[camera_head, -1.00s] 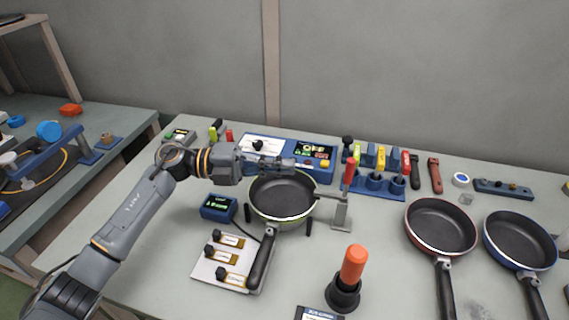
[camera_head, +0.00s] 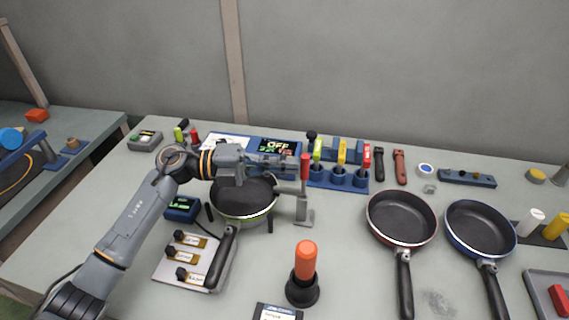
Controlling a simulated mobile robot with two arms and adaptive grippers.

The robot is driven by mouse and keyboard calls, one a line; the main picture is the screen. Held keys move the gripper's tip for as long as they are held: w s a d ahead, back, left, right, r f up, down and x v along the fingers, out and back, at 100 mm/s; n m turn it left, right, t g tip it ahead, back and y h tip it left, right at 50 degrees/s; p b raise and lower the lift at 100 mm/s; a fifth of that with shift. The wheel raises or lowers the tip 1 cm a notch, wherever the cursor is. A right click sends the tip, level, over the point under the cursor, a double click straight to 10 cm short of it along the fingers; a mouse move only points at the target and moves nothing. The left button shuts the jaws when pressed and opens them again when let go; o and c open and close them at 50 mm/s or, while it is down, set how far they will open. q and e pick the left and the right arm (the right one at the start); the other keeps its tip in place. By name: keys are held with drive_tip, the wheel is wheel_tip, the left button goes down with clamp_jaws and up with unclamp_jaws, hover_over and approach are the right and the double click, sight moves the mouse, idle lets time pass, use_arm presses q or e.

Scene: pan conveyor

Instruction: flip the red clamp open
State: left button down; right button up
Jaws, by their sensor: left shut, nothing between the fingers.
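The red clamp (camera_head: 305,168) has an upright red handle on a grey metal bracket (camera_head: 304,207), standing just right of the green-rimmed pan (camera_head: 243,200). The clamp's arm reaches left toward the pan's rim. My left gripper (camera_head: 295,163) is shut and empty, over the pan's far right side. Its fingertips point right and are at the red handle in the picture; whether they touch it I cannot tell. My gripper and forearm hide part of the pan's far rim. My right gripper is not in view.
A red-rimmed pan (camera_head: 402,218) and a blue-rimmed pan (camera_head: 480,230) lie to the right. An orange-handled tool (camera_head: 305,262) stands in front. A blue rack (camera_head: 339,180) with coloured tools is behind the clamp. A small blue display box (camera_head: 182,208) is left of the pan.

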sight(304, 160)
use_arm(q)
drive_tip(key=d+y+p, duration=0.1)
drive_tip(key=p, duration=0.2)
drive_tip(key=d+r+y+p, duration=0.1)
drive_tip(key=y+p, duration=0.1)
drive_tip(key=p, duration=0.1)
drive_tip(key=d+r+y+p, duration=0.1)
drive_tip(key=p, duration=0.3)
drive_tip(key=shift+s+d+r+m, duration=0.1)
drive_tip(key=shift+s+d+m, duration=0.2)
drive_tip(key=shift+s+m, duration=0.1)
drive_tip(key=s+d+f+y+p, duration=0.1)
drive_tip(key=d+f+y+p, duration=0.2)
drive_tip(key=d+y+p, duration=0.2)
drive_tip(key=shift+d+m+t+p, duration=0.3)
drive_tip(key=shift+t+p, duration=0.1)
drive_tip(key=shift+p, duration=0.45)
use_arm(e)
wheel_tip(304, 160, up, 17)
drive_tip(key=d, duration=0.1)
use_arm(q)
drive_tip(key=shift+s+f, duration=0.1)
drive_tip(key=shift+f, duration=0.05)
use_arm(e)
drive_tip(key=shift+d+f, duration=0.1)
